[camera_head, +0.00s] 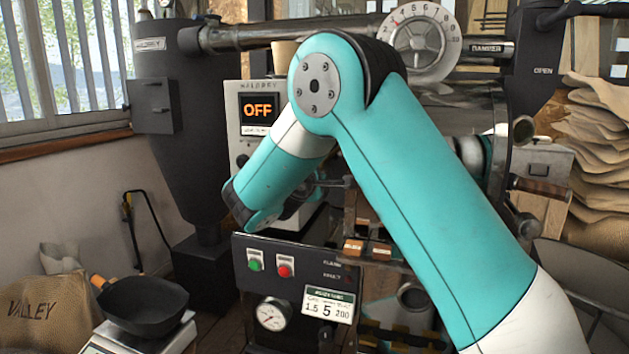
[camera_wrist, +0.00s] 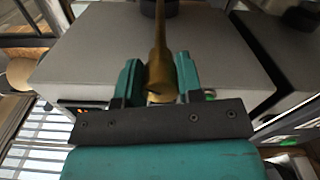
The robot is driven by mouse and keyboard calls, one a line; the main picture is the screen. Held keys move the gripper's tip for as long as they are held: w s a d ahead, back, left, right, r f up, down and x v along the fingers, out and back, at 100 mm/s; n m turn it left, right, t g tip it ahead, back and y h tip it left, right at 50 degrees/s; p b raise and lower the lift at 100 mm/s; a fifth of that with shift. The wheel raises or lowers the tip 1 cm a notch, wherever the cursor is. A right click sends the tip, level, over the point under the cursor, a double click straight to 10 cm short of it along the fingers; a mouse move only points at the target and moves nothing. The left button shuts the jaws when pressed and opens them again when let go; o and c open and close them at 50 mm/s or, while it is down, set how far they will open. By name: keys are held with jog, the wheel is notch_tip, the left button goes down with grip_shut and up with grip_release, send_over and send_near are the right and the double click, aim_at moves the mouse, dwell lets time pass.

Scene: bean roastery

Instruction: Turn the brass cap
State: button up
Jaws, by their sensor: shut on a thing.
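In the wrist view my gripper (camera_wrist: 158,70) is shut on a long brass-coloured piece (camera_wrist: 160,68). Its wider part sits between the two teal fingers. A narrower stem runs away from me to a dark round part (camera_wrist: 155,8) on a flat grey surface (camera_wrist: 95,45). I cannot tell from its shape alone whether this is the brass cap. In the head view my arm's end is low and left of centre, in front of the roaster and above the button panel. My fingers and the held piece cannot be made out there.
A black panel carries green (camera_head: 255,262) and red buttons (camera_head: 285,268) and a gauge (camera_head: 272,313). A numbered dial (camera_head: 420,42) is at the upper right. A black pan (camera_head: 143,304) sits on a scale (camera_head: 150,338), beside a sack (camera_head: 50,312) at the lower left.

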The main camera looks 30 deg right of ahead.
jog(key=m+b, duration=0.6)
jog(key=shift+f+b, duration=0.35)
jog(key=m+b, duration=0.4)
jog(key=shift+r+m+b, duration=0.1)
jog(key=shift+m+b, duration=0.4)
jog(key=shift+m, duration=0.1)
jog(key=o, duration=0.9)
jog(key=shift+r, duration=0.1)
